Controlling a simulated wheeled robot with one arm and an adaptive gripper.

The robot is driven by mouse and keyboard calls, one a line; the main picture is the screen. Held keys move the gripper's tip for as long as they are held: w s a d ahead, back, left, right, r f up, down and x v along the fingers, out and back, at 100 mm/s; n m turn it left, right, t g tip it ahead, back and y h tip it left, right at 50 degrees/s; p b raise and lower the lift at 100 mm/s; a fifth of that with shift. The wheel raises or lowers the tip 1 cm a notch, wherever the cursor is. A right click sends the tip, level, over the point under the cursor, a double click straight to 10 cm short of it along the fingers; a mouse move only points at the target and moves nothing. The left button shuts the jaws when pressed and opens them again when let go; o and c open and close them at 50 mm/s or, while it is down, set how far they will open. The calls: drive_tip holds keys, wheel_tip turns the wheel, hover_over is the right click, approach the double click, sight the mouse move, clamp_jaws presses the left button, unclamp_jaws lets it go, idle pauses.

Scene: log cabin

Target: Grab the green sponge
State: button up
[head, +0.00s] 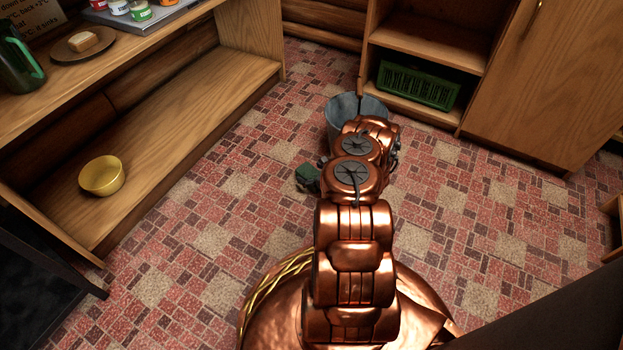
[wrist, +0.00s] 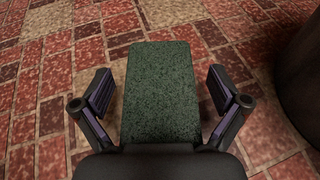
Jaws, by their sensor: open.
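The green sponge (wrist: 161,85) lies on the tiled floor in the middle of the wrist view, a dark green speckled block. My gripper (wrist: 161,92) is open, with one finger on each side of the sponge and a gap showing on both sides. The sponge's near end is hidden by the gripper body. In the head view the sponge (head: 308,178) shows small on the floor, left of my arm's end. My arm hides most of the gripper there.
A grey metal bucket (head: 344,107) stands just behind my arm. A wooden cabinet holds a green crate (head: 417,85) at the back. Left shelving holds a yellow bowl (head: 102,176), a plate (head: 62,53) and a tray of cans (head: 150,22). Floor at left is clear.

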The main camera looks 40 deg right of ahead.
drive_tip(key=c, duration=0.9)
